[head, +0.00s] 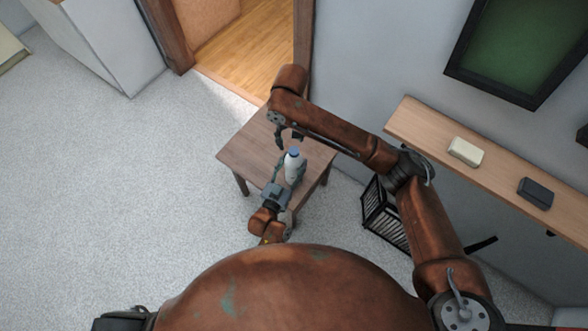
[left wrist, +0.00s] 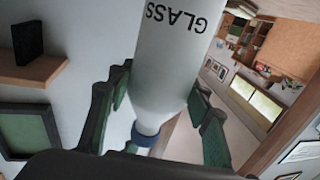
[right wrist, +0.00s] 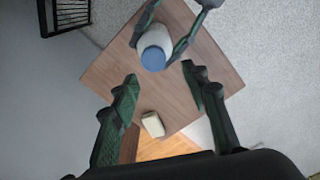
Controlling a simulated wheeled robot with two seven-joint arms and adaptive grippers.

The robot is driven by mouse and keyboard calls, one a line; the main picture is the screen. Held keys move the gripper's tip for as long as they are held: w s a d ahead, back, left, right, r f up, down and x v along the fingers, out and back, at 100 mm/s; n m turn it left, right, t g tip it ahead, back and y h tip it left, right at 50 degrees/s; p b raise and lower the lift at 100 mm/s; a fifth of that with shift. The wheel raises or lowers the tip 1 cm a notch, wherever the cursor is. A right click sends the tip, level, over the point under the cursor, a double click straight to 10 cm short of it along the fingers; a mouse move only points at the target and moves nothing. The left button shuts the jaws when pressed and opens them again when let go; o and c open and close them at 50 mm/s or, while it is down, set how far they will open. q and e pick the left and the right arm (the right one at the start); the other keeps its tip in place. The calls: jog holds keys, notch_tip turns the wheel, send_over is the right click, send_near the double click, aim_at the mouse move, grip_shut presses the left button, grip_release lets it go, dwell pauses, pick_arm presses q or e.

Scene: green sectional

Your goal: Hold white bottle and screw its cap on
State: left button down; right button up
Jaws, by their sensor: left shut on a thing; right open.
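The white bottle (head: 294,171) is at the wooden table (head: 243,151), with its blue cap (head: 293,152) at the top. My left gripper (head: 287,181) is shut around the bottle's body. In the left wrist view "GLASS" is printed on the bottle (left wrist: 176,50), and the blue cap (left wrist: 145,137) sits at its neck. How tightly the cap is seated cannot be told. My right gripper (head: 288,137) is open and empty, just beyond the bottle. In the right wrist view the cap (right wrist: 153,58) lies ahead of its spread fingers, apart from them.
A small pale block (right wrist: 152,124) shows near the table's edge in the right wrist view. A black rack (head: 384,213) stands on the floor right of the table. A wall shelf (head: 420,126) at the right holds a pale block (head: 466,151) and a dark block (head: 536,193).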

aim_at(294, 150)
jog(key=n, duration=0.3)
jog(key=r+n, duration=0.1)
jog(key=n, duration=0.3)
jog(key=shift+w+r, duration=0.1)
jog(key=shift+r, duration=0.1)
jog(key=n, duration=0.3)
jog(key=shift+d+r+n, duration=0.2)
jog(key=shift+r+n, duration=0.05)
jog(key=shift+n, duration=0.15)
jog(key=n, duration=0.3)
jog(key=shift+s+d+r+n, duration=0.15)
jog(key=shift+s+d+n, duration=0.15)
jog(key=shift+n, duration=0.1)
jog(key=shift+f, duration=4)
grip_shut()
